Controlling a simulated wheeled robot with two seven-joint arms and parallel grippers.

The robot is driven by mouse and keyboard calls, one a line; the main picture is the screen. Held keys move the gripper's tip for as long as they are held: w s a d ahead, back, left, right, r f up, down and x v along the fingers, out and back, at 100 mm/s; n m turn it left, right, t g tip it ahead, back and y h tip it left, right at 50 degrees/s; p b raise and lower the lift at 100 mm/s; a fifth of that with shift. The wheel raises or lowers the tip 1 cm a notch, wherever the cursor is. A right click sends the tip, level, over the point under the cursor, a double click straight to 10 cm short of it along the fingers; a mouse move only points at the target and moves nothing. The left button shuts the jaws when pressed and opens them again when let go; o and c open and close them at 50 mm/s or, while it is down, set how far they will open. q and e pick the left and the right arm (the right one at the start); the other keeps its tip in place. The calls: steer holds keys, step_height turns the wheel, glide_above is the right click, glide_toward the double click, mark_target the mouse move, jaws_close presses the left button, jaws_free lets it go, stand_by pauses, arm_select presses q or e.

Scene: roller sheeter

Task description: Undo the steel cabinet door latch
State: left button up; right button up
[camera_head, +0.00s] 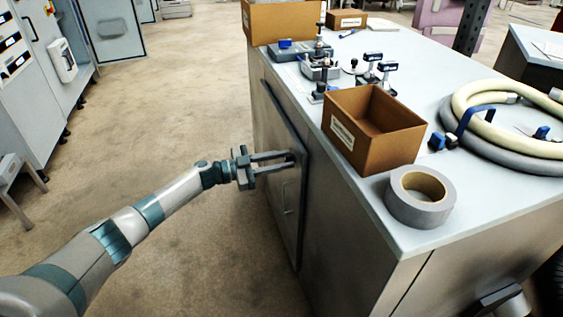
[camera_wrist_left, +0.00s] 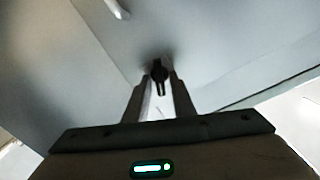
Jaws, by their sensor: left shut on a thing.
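The steel cabinet (camera_head: 350,245) stands right of centre in the head view, with its door (camera_head: 283,185) on the side facing left. My left gripper (camera_head: 288,158) reaches in from the left to the upper part of this door. In the left wrist view, its two fingers (camera_wrist_left: 158,82) are closed on a small dark latch (camera_wrist_left: 158,70) on the grey door face. In the head view the fingers largely hide the latch. A pale handle (camera_wrist_left: 117,9) shows at the top of the wrist view, apart from the fingers. The door looks shut.
On the cabinet top are an open brown box (camera_head: 345,145), a grey tape roll (camera_head: 420,205), a coiled hose (camera_head: 490,140) and several small tools. Another brown box (camera_head: 270,25) stands at the far end. The floor (camera_head: 185,120) left of the door is clear.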

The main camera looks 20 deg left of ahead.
arm_select(q)
steer(key=m+b, duration=0.1)
steer(key=m, duration=0.2)
steer(key=shift+f+m, duration=0.15)
steer(key=shift+m, duration=0.15)
steer(key=shift+m+b, duration=0.4)
steer(key=shift+m, duration=0.1)
steer(key=shift+s+d+f+m+b, duration=0.1)
steer(key=shift+m+b, duration=1.25)
steer(key=shift+m, duration=1)
steer(key=shift+s+f+m+b, duration=0.1)
steer(key=shift+m+b, duration=1.2)
steer(key=shift+m, duration=1.05)
arm_select(e)
steer(key=w+a+r+t+y, duration=0.2)
steer(key=w+a+r+t, duration=0.2)
steer(key=a, duration=0.3)
steer(key=shift+a+r+y, duration=0.15)
steer(key=shift+r+y, duration=0.25)
arm_select(q)
steer(key=o, duration=0.7)
